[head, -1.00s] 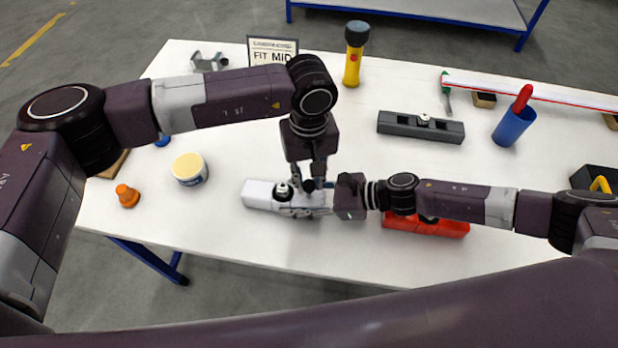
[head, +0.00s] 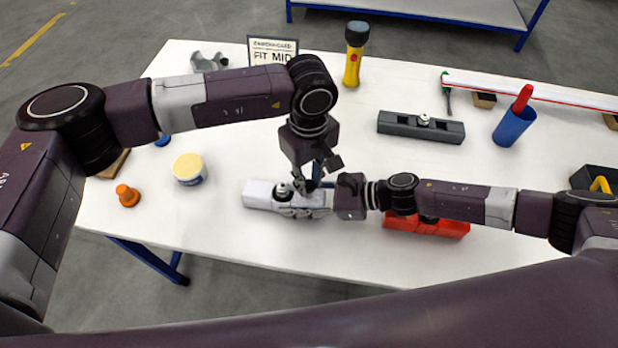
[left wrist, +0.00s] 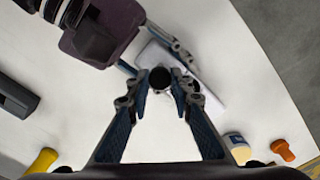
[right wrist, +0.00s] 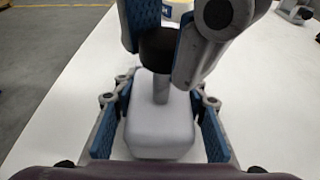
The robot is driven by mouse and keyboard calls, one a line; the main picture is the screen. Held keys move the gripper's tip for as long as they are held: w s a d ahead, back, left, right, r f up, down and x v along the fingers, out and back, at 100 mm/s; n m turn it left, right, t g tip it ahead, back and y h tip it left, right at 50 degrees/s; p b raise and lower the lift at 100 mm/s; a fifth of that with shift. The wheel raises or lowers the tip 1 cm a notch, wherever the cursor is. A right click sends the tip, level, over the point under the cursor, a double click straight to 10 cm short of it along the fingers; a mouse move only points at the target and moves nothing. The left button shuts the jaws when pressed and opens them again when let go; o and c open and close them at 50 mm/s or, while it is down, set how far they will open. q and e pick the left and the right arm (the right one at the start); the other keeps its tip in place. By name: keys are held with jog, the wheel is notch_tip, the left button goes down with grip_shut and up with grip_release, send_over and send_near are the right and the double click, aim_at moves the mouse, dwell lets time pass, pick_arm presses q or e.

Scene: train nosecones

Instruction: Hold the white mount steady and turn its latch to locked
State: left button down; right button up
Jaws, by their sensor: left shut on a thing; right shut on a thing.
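The white mount (head: 258,195) lies flat on the table in front of me in the head view. My right gripper (head: 306,206) comes in from the right and is shut on the mount's body, with a finger along each side in the right wrist view (right wrist: 160,130). The latch's dark round knob (left wrist: 160,78) sits between my left fingertips in the left wrist view; it also shows in the right wrist view (right wrist: 158,46). My left gripper (head: 308,186) reaches down from above and is shut on it. The fingers hide part of the latch, and I cannot tell its locked mark.
A red mount (head: 427,223) lies under my right arm and a grey mount (head: 420,127) lies further back. A yellow flashlight (head: 353,55) and blue cup (head: 514,126) stand behind.

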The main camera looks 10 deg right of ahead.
aim_at(309, 184)
pick_arm(q)
jog(key=c, duration=1.7)
grip_release()
notch_tip(309, 184, up, 12)
jog(key=shift+r, duration=0.1)
pick_arm(e)
jog(key=o, duration=1.4)
